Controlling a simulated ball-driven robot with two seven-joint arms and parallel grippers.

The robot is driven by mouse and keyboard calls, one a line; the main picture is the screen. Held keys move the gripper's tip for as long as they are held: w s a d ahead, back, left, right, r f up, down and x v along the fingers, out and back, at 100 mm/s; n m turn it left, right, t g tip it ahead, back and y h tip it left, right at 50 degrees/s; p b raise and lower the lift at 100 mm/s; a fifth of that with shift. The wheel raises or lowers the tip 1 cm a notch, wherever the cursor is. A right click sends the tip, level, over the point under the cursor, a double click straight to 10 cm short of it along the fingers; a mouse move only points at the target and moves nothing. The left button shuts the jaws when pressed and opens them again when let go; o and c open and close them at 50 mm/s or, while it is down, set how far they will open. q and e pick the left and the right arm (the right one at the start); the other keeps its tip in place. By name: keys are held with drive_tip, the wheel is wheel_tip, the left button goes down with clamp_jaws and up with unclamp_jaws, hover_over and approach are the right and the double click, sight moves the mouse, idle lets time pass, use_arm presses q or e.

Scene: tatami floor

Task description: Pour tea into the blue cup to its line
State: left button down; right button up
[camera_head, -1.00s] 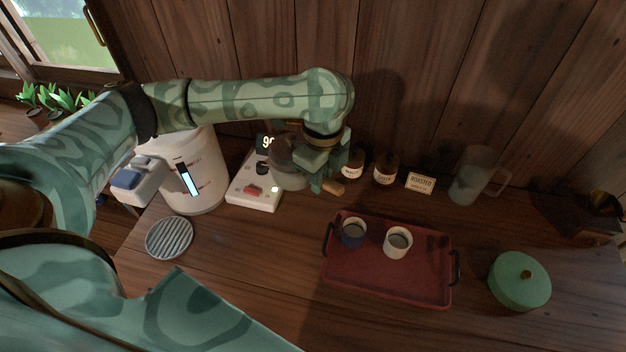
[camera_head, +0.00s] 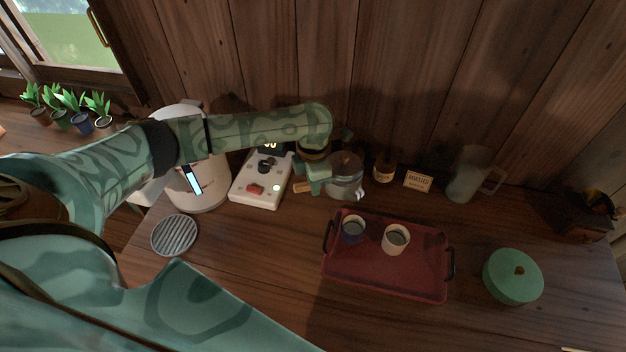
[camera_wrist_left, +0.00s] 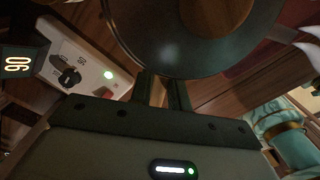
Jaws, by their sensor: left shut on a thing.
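The blue cup (camera_head: 353,230) stands upright on the left part of the red tray (camera_head: 385,281); its fill line cannot be made out. A white cup (camera_head: 396,241) stands beside it. My left gripper (camera_head: 318,183) is shut on the glass teapot (camera_head: 346,180), by its side handle, whose wooden end sticks out to the left. The teapot is behind the tray, to the upper left of the blue cup. In the left wrist view the teapot (camera_wrist_left: 195,35) fills the top, just beyond the fingers (camera_wrist_left: 164,92), with something brown inside. My right gripper is not in view.
A white heater panel (camera_head: 258,183) with knob and display stands left of the teapot, near a white water boiler (camera_head: 207,180). A jar (camera_head: 384,172), a sign (camera_head: 418,181) and a frosted pitcher (camera_head: 468,176) line the back. A green lidded pot (camera_head: 513,276) is right; a round grate (camera_head: 174,235) is left.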

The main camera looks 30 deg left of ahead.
use_arm(q)
drive_tip(key=shift+f+m, duration=0.3)
drive_tip(key=shift+f+b, duration=1.85)
drive_tip(key=shift+b, duration=0.2)
drive_tip(key=shift+r+t+y+p, duration=0.5)
drive_tip(key=shift+r+t+y, duration=0.6)
drive_tip(key=shift+r, duration=0.45)
drive_tip(key=shift+y, duration=0.3)
